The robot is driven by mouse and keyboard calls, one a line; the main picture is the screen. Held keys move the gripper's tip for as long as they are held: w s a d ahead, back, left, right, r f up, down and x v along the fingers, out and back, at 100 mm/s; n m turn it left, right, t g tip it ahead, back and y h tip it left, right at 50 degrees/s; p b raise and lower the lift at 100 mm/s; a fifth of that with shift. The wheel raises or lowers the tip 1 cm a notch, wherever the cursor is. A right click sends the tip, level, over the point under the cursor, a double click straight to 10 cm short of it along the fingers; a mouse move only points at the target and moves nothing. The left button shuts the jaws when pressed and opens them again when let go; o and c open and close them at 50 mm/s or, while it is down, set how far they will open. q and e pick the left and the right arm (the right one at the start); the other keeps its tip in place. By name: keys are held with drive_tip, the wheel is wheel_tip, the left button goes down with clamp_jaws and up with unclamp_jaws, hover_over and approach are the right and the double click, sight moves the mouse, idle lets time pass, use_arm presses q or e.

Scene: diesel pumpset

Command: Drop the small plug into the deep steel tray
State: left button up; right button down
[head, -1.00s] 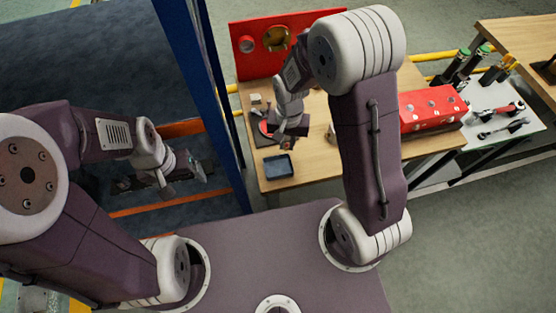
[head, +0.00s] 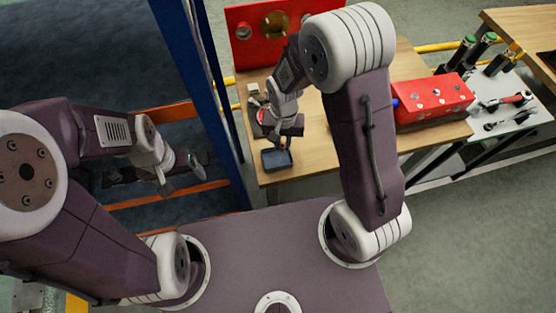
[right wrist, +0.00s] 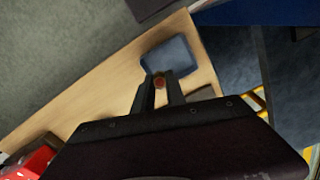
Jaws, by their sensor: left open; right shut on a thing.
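The small plug (right wrist: 159,82), a reddish-orange piece, sits between the fingertips of my right gripper (right wrist: 160,88) in the right wrist view. In the head view the right gripper (head: 284,143) is shut on it, close to the deep tray (head: 278,167). The tray is a dark blue-grey open box on the wooden bench. In the right wrist view the tray (right wrist: 170,56) lies just past the fingertips. The plug appears above the tray's edge; the exact height is hard to tell. My left gripper (head: 185,172) is open and empty at the left, away from the bench.
The wooden bench (head: 330,160) has a red panel (head: 268,30) at its back and a red block (head: 434,97) to the right. A blue post (head: 195,70) stands left of the bench. Tools lie on a pale table (head: 510,112) at far right. Bench right of the tray is clear.

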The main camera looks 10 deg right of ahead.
drive_tip(key=c, duration=1.3)
unclamp_jaws()
drive_tip(key=shift+r, duration=0.15)
wheel_tip(320, 180, up, 9)
drive_tip(key=shift+f, duration=0.1)
